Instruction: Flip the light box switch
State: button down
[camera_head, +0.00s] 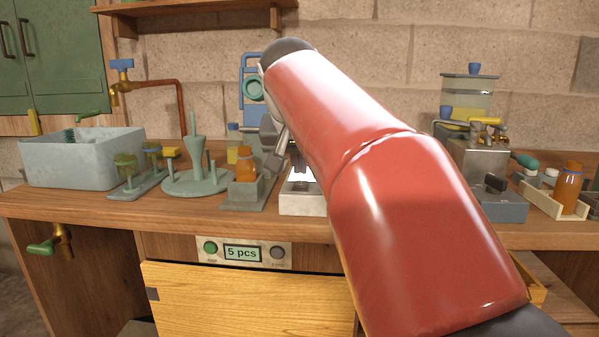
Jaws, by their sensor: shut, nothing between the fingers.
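The light box, as far as I can tell, is the small pale box (302,205) on the workbench at the middle, with a bright white top partly showing. My red arm covers its right side, and I cannot make out its switch. My gripper (294,150) is just above and behind the box's top, pointing down and partly hidden by my arm. Its fingers look shut and empty. I cannot tell whether they touch anything.
An orange bottle in a grey holder (246,193) stands close left of the box. Further left are a green peg stand (197,182) and a grey basin (85,162). A grey unit with a dark knob (495,184) stands right of my arm. A display panel (242,253) is below the worktop.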

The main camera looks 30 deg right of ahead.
aim_at(301, 185)
jog(key=shift+f, duration=0.95)
jog(key=f+b, duration=0.1)
jog(key=b, duration=0.2)
jog(key=shift+s+a+f+t, duration=0.15)
jog(key=shift+s+f+t, duration=0.05)
jog(key=shift+f+t, duration=0.15)
jog(key=shift+r+h+b, duration=0.2)
jog(key=shift+h+b, duration=0.15)
jog(key=shift+h, duration=0.05)
jog(key=shift+r+p, duration=1)
